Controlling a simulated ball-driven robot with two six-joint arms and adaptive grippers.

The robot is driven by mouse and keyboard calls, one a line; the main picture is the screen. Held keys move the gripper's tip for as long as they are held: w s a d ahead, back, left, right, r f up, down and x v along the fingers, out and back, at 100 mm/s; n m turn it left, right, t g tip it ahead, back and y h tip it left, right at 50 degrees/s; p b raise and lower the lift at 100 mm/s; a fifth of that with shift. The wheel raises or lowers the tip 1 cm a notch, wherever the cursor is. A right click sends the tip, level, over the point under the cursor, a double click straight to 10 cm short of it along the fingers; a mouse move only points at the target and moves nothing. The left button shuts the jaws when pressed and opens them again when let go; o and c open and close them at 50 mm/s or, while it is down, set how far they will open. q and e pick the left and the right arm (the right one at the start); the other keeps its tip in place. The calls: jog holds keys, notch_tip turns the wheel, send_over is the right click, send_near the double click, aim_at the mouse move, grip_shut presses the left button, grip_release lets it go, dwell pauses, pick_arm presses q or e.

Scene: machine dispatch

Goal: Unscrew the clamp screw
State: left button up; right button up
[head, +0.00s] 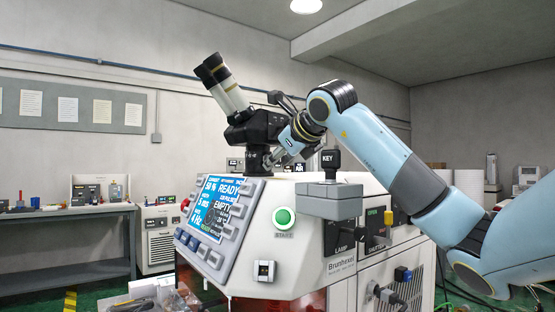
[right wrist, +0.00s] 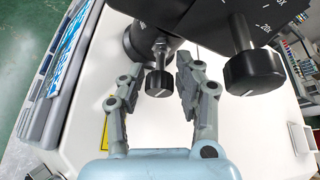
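The clamp screw (right wrist: 159,82) is a small dark knob on a thin metal shank. It sticks out of the round black clamp under the microscope head (right wrist: 205,22). My right gripper (right wrist: 160,68) is open, with one finger on each side of the screw. In the head view my right gripper (head: 279,157) is at the base of the microscope (head: 258,127), and the screw itself cannot be made out. My left gripper is not in view.
A larger black knob (right wrist: 254,71) hangs to the right of my right gripper. The white machine (head: 300,245) has a lit screen (head: 213,212), a green START button (head: 284,217) and a KEY switch (head: 330,160) below my arm. A workbench (head: 65,215) stands at the left wall.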

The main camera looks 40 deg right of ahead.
jog(key=v, duration=0.6)
jog(key=shift+v, duration=0.75)
jog(key=shift+f, duration=0.1)
